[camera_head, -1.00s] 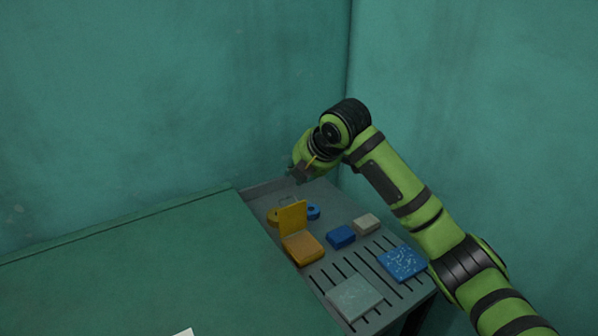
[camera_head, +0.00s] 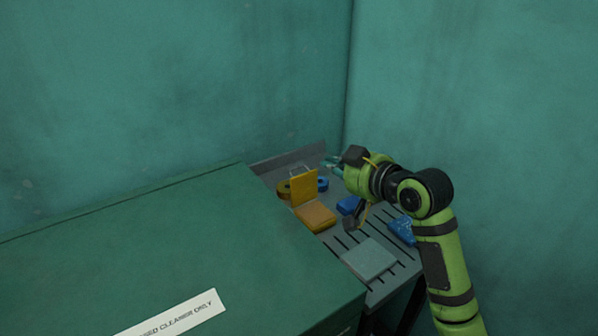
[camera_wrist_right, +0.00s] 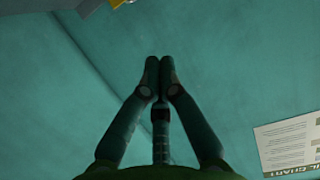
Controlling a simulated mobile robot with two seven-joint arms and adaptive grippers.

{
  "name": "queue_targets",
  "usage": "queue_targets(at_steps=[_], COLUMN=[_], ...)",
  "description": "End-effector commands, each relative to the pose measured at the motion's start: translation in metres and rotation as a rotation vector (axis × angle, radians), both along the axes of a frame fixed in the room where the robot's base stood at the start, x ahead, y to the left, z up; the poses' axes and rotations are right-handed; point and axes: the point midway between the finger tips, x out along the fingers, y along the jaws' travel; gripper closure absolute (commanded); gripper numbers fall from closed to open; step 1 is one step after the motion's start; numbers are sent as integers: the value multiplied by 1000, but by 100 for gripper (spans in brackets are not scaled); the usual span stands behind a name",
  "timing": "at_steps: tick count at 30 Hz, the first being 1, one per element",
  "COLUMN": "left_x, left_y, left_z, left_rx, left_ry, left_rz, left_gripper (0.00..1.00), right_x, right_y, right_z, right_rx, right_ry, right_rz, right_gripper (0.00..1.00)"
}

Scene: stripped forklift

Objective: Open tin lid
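A yellow-orange tin (camera_head: 315,216) sits on the grey slotted shelf. Its yellow lid (camera_head: 304,187) stands upright along the tin's back edge, so the tin is open. My right gripper (camera_head: 333,166) is up to the right of the raised lid and apart from it in the picture. In the right wrist view my right gripper's fingers (camera_wrist_right: 159,62) are together, with nothing visible between them. A small yellow piece shows at that view's top edge. My left gripper is not in view.
A blue block (camera_head: 349,205), a speckled blue pad (camera_head: 401,230) and a pale pad (camera_head: 368,259) share the shelf (camera_head: 284,160). A green surface (camera_head: 200,240) fills the left. A chart (camera_wrist_right: 290,145) shows in the wrist view.

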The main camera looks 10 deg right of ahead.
Motion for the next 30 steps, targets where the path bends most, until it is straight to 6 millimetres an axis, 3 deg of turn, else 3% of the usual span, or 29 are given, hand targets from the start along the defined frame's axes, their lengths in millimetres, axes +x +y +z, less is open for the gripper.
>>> queue_targets(at_steps=[5, 19, 24, 30], left_x=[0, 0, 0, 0], left_y=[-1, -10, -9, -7], left_z=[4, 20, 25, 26], left_rx=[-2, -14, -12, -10], left_ry=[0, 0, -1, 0], left_rz=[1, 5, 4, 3], left_gripper=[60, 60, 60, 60], right_x=[14, 89, 99, 105], right_y=[5, 37, 40, 42], right_z=[-3, -26, -51, -62], right_rx=[18, 13, 12, 12], right_ry=[3, 3, 5, 3], right_rz=[-6, -3, -5, -5], right_gripper=[100, 100, 100, 100])
